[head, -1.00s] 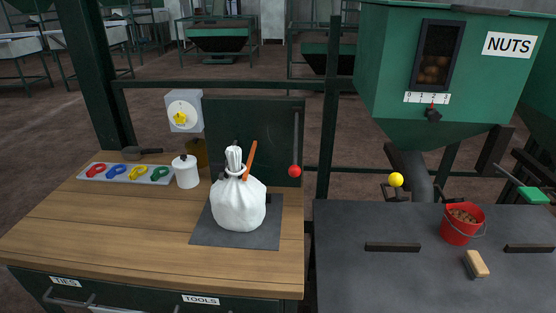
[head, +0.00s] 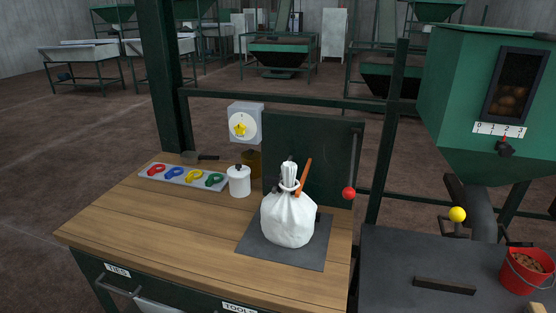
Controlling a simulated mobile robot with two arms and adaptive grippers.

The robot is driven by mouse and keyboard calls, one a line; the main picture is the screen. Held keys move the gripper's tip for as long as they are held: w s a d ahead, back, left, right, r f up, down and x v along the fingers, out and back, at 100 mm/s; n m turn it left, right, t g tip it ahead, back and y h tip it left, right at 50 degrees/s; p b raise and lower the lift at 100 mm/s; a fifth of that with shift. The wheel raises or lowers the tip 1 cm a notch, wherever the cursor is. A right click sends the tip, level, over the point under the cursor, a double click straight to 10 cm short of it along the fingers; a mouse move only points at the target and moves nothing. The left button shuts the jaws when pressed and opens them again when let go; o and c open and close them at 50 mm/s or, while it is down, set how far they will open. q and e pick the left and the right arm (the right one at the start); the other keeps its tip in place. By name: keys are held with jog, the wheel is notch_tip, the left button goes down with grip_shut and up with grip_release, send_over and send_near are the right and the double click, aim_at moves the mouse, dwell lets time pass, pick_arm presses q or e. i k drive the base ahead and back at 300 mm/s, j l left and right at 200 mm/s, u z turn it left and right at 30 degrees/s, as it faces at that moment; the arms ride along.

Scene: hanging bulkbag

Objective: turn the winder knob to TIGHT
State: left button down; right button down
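The winder knob (head: 240,130) is a yellow knob on a round white dial. It sits on the front of a grey box (head: 258,109) fixed to the frame behind the wooden bench. The dial's markings are too small to read, so I cannot tell which setting the knob points to. A white tied bag (head: 288,219) stands on a dark mat (head: 257,248) on the bench, with an orange stick at its neck. Neither of my grippers is in view.
A tray (head: 150,178) of coloured ties, a white lidded pot (head: 239,182) and a dark-handled tool (head: 208,158) stand at the bench's back. A dark upright panel (head: 330,150) and a red-ended lever (head: 349,193) are behind the bag. The bench's front left is clear.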

aim_at(240, 129)
jog(key=i+j+z, duration=0.1)
jog(key=j, duration=0.55)
jog(key=i+j+z, duration=0.1)
jog(key=j, duration=0.55)
jog(key=i+j+z, duration=0.1)
jog(key=j, duration=0.6)
